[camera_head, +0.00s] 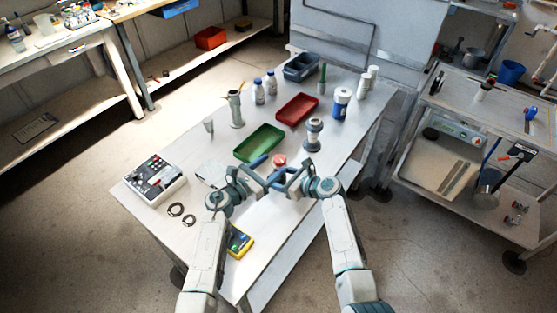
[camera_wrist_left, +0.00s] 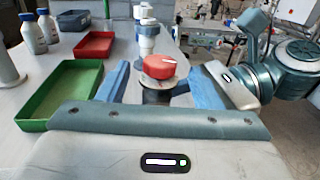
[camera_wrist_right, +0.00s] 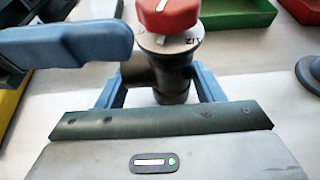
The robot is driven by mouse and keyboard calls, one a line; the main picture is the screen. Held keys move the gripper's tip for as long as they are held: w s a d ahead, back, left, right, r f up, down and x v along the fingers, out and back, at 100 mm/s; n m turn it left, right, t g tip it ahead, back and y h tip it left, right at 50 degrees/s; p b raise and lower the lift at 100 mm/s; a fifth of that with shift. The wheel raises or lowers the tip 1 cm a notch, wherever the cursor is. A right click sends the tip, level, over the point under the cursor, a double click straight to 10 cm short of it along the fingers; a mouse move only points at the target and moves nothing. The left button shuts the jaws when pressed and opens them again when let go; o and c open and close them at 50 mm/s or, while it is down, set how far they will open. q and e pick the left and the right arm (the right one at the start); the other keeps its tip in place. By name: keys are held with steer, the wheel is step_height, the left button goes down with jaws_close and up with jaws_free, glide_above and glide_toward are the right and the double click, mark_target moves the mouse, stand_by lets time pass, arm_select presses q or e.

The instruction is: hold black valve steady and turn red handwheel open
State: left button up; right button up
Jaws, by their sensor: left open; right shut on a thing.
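The red handwheel (camera_head: 279,160) sits on top of the black valve, with a pale marked disc under it. In the right wrist view the handwheel (camera_wrist_right: 167,14) is at the top and the black valve body (camera_wrist_right: 172,78) stands upright between my right fingers. My right gripper (camera_wrist_right: 160,88) is shut on the valve body. My left gripper (camera_wrist_left: 155,82) is open, its blue fingers spread either side of the red handwheel (camera_wrist_left: 158,66) and apart from it. The grippers hide much of the valve in the head view.
A green tray (camera_head: 259,144) and red tray (camera_head: 297,108) lie behind the valve. A control box (camera_head: 155,180), black rings (camera_head: 183,213) and a yellow meter (camera_head: 239,243) are on the left and front. Front right tabletop is clear.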

arm_select(q)
steer(key=v, duration=0.7)
steer(key=shift+a+r, duration=0.15)
